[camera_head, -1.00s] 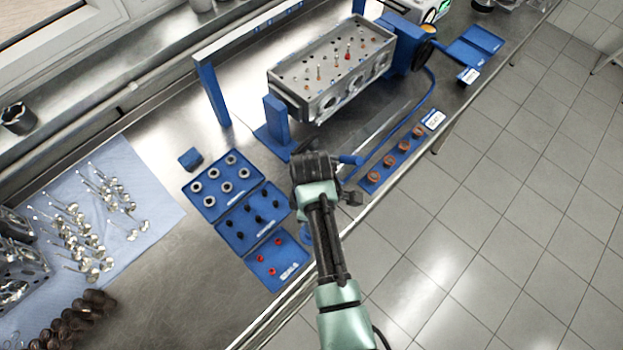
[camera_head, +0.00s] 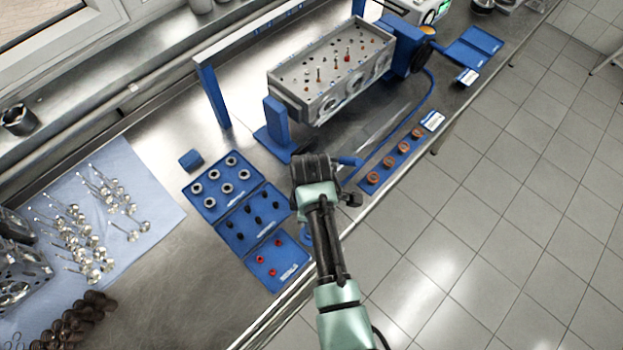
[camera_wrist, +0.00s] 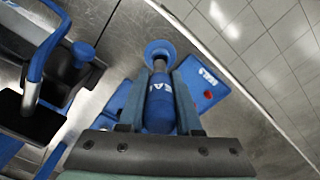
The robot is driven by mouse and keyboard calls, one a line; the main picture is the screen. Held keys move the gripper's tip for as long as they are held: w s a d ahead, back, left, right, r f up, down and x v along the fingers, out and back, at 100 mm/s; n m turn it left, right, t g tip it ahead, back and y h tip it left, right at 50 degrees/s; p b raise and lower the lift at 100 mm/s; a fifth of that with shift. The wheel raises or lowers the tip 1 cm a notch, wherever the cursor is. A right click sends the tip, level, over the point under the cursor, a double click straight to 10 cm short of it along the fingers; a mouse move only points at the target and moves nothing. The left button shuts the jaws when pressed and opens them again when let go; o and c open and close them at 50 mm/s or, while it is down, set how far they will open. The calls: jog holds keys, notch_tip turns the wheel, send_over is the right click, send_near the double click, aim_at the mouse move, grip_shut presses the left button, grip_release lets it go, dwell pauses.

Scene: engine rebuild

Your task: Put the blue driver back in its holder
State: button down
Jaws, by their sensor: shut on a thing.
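In the wrist view, my gripper (camera_wrist: 160,95) is shut on the blue driver (camera_wrist: 160,108). The driver has a round blue body with white lettering and a narrower grey end beyond it. A round blue cup-like piece (camera_wrist: 160,52) shows just beyond that end; I cannot tell whether they touch. A dark block with a blue peg (camera_wrist: 84,52) is to the left in the wrist view. I cannot tell which piece is the holder.
Blue trays of small parts (camera_head: 236,229) lie left of my arm. A tray of copper-coloured rings (camera_head: 373,179) lies to the right. The cylinder head (camera_head: 318,88) stands in a blue stand behind. The bench edge drops to the tiled floor. Bare steel is free left of the trays.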

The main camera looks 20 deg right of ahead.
jog(key=shift+f+b, duration=1.3)
jog(key=shift+f, duration=0.6)
dwell(0.4)
jog(key=c, duration=0.5)
grip_release()
jog(key=shift+r, duration=0.1)
notch_tip(320, 180, up, 13)
jog(key=shift+f+b, duration=0.1)
jog(key=shift+b, duration=0.25)
